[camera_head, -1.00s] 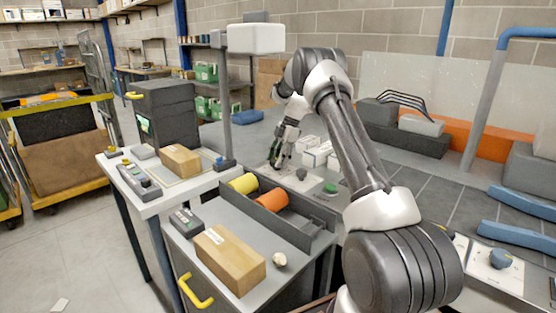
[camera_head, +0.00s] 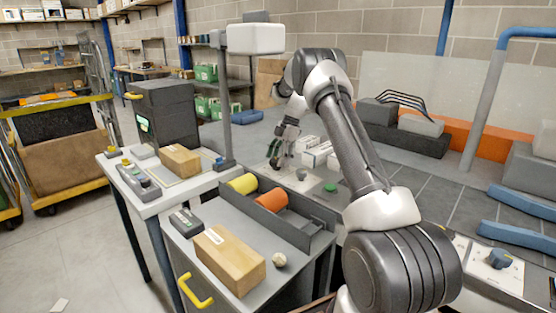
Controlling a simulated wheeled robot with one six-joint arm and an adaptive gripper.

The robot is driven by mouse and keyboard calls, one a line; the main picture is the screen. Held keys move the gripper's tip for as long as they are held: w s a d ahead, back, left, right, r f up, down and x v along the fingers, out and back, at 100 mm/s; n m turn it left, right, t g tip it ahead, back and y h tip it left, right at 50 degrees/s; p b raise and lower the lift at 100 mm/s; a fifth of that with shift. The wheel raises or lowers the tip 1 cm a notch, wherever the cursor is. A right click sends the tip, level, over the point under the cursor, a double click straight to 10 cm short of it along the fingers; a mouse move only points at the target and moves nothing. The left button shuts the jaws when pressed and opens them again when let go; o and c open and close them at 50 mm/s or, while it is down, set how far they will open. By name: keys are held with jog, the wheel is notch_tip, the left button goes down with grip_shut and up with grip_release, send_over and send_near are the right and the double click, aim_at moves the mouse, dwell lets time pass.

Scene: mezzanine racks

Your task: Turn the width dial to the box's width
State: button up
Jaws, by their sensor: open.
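My gripper (camera_head: 275,163) is open, pointing down at a pale control panel (camera_head: 313,187) behind the grey bench. A small grey knob (camera_head: 301,174) and a green button (camera_head: 330,188) are on that panel, just right of my fingers. Whether my fingers touch anything on the panel is too small to tell. I cannot tell which knob is the width dial, and no scale marks are readable. One cardboard box (camera_head: 229,260) lies on the grey bench; another (camera_head: 180,160) is on the white table.
Yellow (camera_head: 243,184) and orange (camera_head: 272,200) rolls lie in a grey trough beside the panel. A grey post (camera_head: 224,110) carries a white head above the white table. White cartons (camera_head: 316,154) stand behind my gripper.

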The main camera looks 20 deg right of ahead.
jog(key=v, duration=1.1)
jog(key=shift+r, duration=0.3)
jog(key=shift+d, duration=0.1)
